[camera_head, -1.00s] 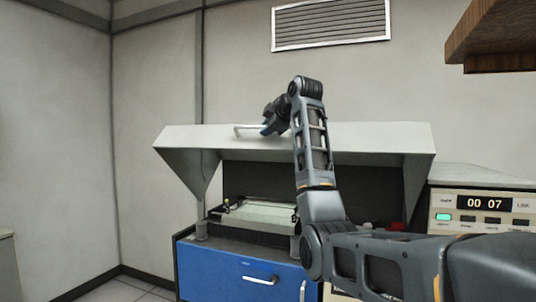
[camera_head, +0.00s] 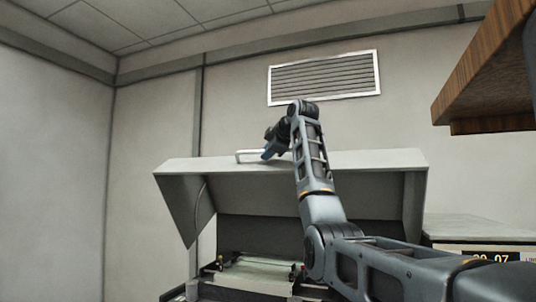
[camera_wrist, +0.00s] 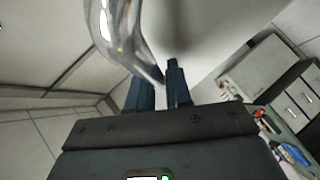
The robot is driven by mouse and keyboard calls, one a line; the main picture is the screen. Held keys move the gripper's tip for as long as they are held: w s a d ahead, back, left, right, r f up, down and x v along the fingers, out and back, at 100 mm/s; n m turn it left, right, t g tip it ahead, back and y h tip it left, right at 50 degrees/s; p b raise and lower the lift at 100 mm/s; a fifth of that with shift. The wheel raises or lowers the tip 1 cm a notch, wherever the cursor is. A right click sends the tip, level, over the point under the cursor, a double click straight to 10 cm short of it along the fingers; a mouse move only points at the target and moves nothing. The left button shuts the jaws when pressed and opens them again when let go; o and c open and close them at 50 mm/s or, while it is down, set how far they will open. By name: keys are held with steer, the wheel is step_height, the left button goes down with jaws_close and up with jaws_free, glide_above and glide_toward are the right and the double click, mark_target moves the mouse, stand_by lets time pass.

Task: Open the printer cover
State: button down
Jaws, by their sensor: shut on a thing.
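The printer cover (camera_head: 375,160) is a wide pale grey lid, raised and tilted up above the printer body. A light bar handle (camera_head: 246,153) sticks out from its front edge. My gripper (camera_head: 269,152) is at the right end of this handle, shut on it. In the wrist view my gripper's two dark fingers (camera_wrist: 158,86) are close together at the shiny curved handle (camera_wrist: 122,40), with the cover's pale surface beside them. Under the cover the dark printer inside shows, with a pale bed (camera_head: 262,274). My arm hides part of the cover's middle.
A wooden shelf (camera_head: 485,95) juts in at the upper right. A wall vent (camera_head: 324,77) is above the cover. A console with a number display (camera_head: 491,257) stands at the lower right. The wall left of the cover is clear.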

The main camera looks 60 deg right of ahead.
steer(key=shift+f, duration=0.1)
steer(key=c, duration=1.1)
jaws_free()
steer(key=shift+c, duration=0.2)
